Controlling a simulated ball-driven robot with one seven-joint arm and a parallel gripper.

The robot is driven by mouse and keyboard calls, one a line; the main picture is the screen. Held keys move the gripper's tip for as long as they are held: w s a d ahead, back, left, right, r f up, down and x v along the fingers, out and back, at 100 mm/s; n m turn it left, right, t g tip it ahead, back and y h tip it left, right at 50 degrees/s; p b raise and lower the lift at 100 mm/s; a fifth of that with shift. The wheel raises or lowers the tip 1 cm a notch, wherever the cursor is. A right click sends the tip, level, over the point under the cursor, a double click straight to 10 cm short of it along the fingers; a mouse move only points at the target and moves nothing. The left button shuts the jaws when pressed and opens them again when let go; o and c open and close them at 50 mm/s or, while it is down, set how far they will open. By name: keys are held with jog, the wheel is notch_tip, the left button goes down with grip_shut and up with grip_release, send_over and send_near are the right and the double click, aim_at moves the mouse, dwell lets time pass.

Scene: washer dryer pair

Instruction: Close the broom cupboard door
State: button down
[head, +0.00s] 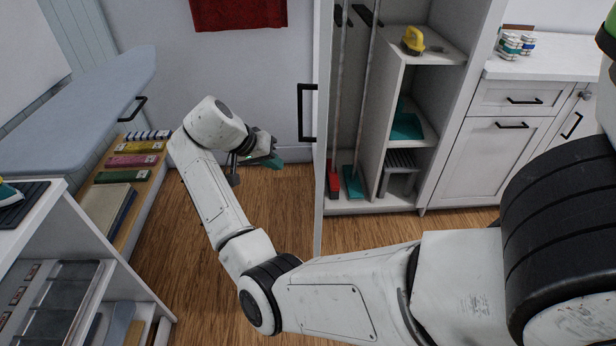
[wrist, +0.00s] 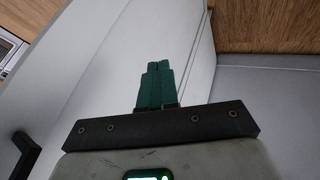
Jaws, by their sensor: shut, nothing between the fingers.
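The broom cupboard (head: 434,140) stands open in the middle of the head view. Its white door (head: 322,190) is swung out and seen nearly edge-on, with a black bar handle (head: 301,112) on its left-hand face. My gripper (head: 276,163) is to the left of the door, on the handle side and lower than the handle. A gap shows between fingertips and door in the head view. In the wrist view the green fingers (wrist: 155,82) are together and empty. A pale panel (wrist: 75,85) lies beyond them, with a black handle (wrist: 27,155) at lower left.
Inside the cupboard are a red broom (head: 333,180), a teal broom (head: 353,183) and a yellow item (head: 412,40) on a shelf. An ironing board (head: 80,90) and low shelving (head: 130,170) stand at left. Bare wooden floor (head: 280,215) lies below my gripper.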

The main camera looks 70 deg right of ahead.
jog(key=s+d+f, duration=0.6)
jog(key=s+f, duration=0.1)
jog(key=shift+d+m, duration=0.15)
jog(key=shift+m, duration=0.15)
dwell(0.3)
